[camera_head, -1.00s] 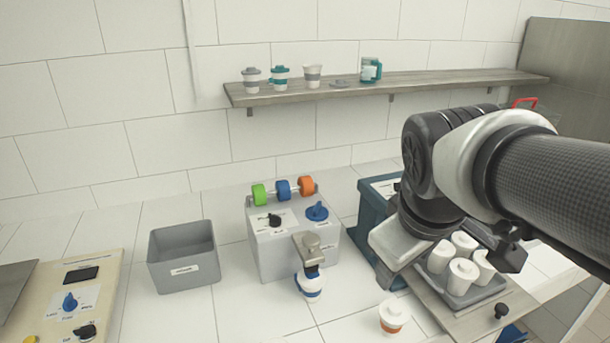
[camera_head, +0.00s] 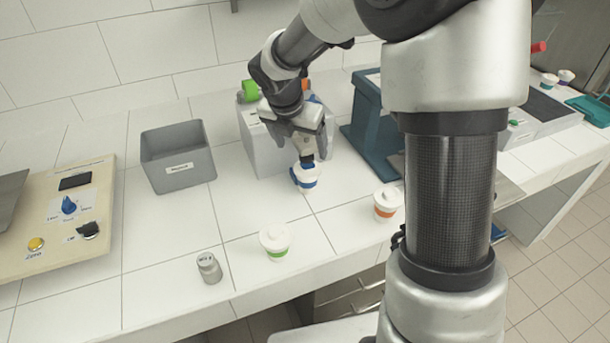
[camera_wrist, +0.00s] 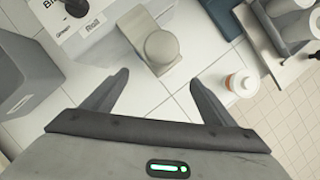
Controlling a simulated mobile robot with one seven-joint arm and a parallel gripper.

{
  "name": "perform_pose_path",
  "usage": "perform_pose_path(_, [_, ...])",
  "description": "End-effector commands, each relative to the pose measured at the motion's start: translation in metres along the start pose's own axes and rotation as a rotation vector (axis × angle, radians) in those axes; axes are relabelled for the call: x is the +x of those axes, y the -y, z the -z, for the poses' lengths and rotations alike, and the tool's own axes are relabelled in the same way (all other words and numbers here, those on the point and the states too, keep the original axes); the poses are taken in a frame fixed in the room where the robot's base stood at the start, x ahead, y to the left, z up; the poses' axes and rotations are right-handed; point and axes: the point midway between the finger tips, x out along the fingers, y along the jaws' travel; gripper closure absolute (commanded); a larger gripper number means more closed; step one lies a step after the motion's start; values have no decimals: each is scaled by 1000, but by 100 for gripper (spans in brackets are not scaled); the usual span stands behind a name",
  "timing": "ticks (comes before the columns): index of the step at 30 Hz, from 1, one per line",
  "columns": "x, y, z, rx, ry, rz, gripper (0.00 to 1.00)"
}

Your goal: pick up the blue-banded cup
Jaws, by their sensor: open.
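The blue-banded cup (camera_head: 305,177) stands upright on the white counter at the front of the grey filler machine (camera_head: 262,150), under its spout. It has a white body and lid. My gripper (camera_head: 299,136) is above the cup, at the machine's front, with its fingers apart and empty. In the wrist view, my gripper (camera_wrist: 157,84) shows two spread fingers, with the spout of the filler (camera_wrist: 160,48) ahead between them. The blue-banded cup is hidden there, seemingly beneath the spout.
An orange-banded cup (camera_head: 387,204) stands to the right and a green-banded cup (camera_head: 274,243) nearer the front edge. A small grey jar (camera_head: 209,267) is at the front left. A grey bin (camera_head: 178,160) is left of the machine. A blue stand (camera_head: 365,125) is right of it.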

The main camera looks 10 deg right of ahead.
Motion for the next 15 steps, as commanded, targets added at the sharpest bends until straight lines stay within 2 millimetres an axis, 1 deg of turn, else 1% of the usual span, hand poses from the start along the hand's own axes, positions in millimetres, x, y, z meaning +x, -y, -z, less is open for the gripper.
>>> perform_pose_path(1, [14,0,2,-2,-3,3,21])
perform_pose_path(3, [28,0,2,-1,-3,1,21])
perform_pose_path(6, [43,0,2,0,-2,1,21])
perform_pose_path(9, [52,0,1,1,-1,1,21])
perform_pose_path(15, [61,0,1,1,0,1,21])
